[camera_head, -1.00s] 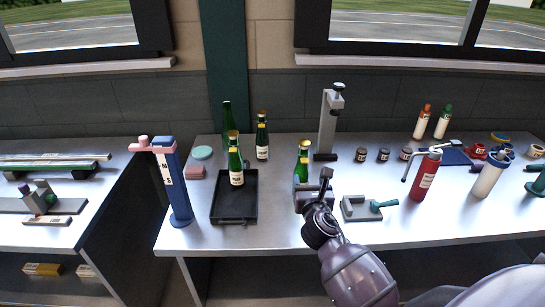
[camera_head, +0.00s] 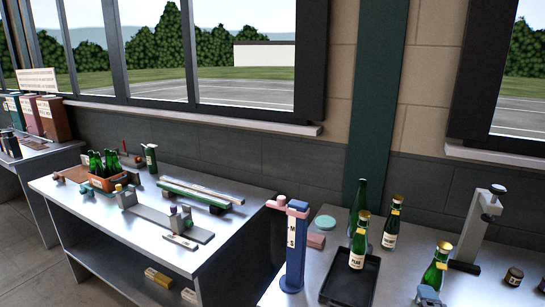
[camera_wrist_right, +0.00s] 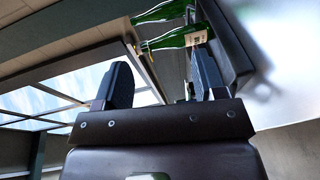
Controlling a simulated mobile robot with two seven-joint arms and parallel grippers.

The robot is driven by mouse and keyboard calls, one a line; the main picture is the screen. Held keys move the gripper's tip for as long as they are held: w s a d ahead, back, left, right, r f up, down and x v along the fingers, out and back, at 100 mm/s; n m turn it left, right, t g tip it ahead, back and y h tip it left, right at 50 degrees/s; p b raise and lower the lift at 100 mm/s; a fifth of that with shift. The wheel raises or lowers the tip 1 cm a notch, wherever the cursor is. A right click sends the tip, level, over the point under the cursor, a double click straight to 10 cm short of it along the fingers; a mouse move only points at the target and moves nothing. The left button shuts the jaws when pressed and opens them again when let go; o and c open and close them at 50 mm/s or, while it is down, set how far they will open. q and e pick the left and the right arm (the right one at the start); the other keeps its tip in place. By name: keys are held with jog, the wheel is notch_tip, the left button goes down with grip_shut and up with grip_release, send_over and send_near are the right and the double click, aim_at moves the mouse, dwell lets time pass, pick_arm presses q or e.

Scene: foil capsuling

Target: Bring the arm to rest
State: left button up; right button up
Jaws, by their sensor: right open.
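My right gripper (camera_wrist_right: 161,58) is open in the right wrist view, with nothing between its two dark fingers. Green bottles, one with a pale label (camera_wrist_right: 197,38), lie beyond the fingers in that view. In the head view a gold-topped green bottle (camera_head: 436,271) stands upright at the lower right, with a small grey part (camera_head: 428,293) at its base. A dark piece beside this bottle may be my right gripper; I cannot tell. My right arm is otherwise out of the head view, and my left gripper is not in view.
A black tray (camera_head: 338,289) holds a bottle (camera_head: 359,249); more bottles stand behind it. A blue post (camera_head: 294,245) stands left of it, and a grey stand (camera_head: 480,222) at right. A gap separates this bench from the left one, which carries a bottle crate (camera_head: 104,183) and rails.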

jog(key=s+a+f+m+g+y, duration=0.2)
jog(key=s+a+f+m, duration=0.1)
jog(key=s+f+m, duration=0.3)
jog(key=s+a+f+m+g+y, duration=0.2)
jog(key=s+a+f+m, duration=0.2)
jog(key=s+f+m, duration=0.3)
jog(key=s+f, duration=0.3)
jog(key=s, duration=0.4)
jog(key=shift+s+a, duration=0.25)
jog(key=shift+s, duration=0.1)
